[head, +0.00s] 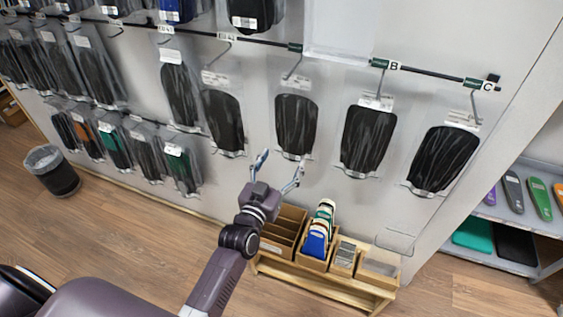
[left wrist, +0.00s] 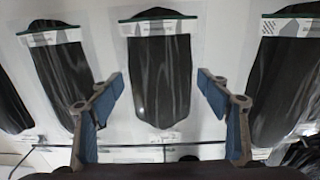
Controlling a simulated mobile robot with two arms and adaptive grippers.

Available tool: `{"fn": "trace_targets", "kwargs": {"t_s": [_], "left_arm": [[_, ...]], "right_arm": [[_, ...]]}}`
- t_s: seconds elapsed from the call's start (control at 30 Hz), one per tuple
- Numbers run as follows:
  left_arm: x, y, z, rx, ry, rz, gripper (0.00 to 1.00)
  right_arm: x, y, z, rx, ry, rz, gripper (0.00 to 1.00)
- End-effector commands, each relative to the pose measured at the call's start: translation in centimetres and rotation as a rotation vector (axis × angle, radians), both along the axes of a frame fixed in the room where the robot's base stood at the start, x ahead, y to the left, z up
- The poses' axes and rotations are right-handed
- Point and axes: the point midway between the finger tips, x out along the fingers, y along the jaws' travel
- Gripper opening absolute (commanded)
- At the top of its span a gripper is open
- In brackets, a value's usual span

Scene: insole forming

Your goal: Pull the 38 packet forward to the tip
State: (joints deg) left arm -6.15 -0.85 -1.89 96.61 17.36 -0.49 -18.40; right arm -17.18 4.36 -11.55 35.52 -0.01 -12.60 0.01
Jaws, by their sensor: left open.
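Clear packets with black insoles hang from hooks on the wall rail; I cannot read which is marked 38. One packet (head: 297,122) hangs just above my left gripper (head: 281,163) in the head view. Other packets hang at its left (head: 223,120) and right (head: 367,135). My left gripper is open and empty, its fingers spread. In the left wrist view a black-insole packet (left wrist: 160,82) shows between the two fingertips, apart from both. Neighbouring packets show at the left (left wrist: 62,75) and right (left wrist: 287,78). My right gripper is not in view.
A wooden rack (head: 322,279) with compartments and coloured items stands on the floor below the packets. A packet marked C (head: 443,158) hangs at the far right. Grey shelves (head: 515,232) stand at the right, a dark bin (head: 55,172) at the left.

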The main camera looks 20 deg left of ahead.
Motion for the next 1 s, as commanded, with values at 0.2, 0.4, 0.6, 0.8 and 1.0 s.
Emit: {"fn": "trace_targets", "kwargs": {"t_s": [0.2, 0.4, 0.6, 0.8, 1.0], "left_arm": [[2.7, -0.1, 0.2, 0.000, -0.001, -0.001, 0.70], [5.6, -0.2, 0.1, 0.000, -0.001, -0.001, 0.70], [7.2, -0.3, 0.0, 0.001, 0.000, -0.001, 0.70], [7.5, -0.3, 0.0, 0.001, 0.001, -0.001, 0.70], [7.5, -0.3, 0.0, 0.001, 0.001, -0.001, 0.66]], "right_arm": [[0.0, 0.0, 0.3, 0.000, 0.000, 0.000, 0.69], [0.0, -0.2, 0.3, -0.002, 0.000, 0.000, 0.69], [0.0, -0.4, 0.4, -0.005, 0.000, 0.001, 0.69], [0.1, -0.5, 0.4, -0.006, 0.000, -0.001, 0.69], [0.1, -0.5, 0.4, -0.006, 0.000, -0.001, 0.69]]}}
